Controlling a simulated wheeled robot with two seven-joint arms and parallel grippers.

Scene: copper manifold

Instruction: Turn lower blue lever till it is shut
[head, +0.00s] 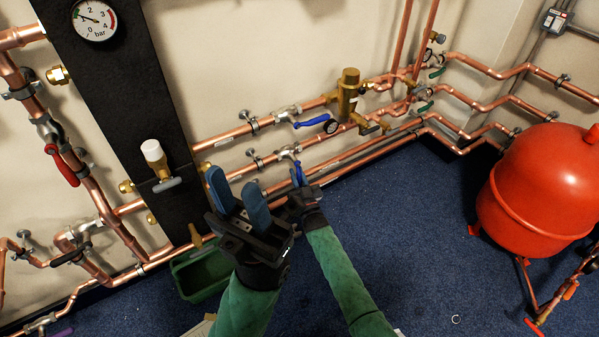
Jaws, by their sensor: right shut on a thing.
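The lower blue lever (298,170) is on a valve (288,152) in the lower copper pipe on the wall. It points down and out from the valve, and its end is partly hidden by my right gripper (298,186). My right gripper is shut on this lever. My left gripper (237,195) is open and empty, to the left of the right one and nearer the camera, with its two blue fingers apart. The upper blue lever (312,121) lies roughly along its pipe, above the lower one.
A black panel (110,90) with a pressure gauge (95,20) stands left. A green bin (200,272) is below it. A red tank (540,190) stands right; blue carpet between is mostly clear.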

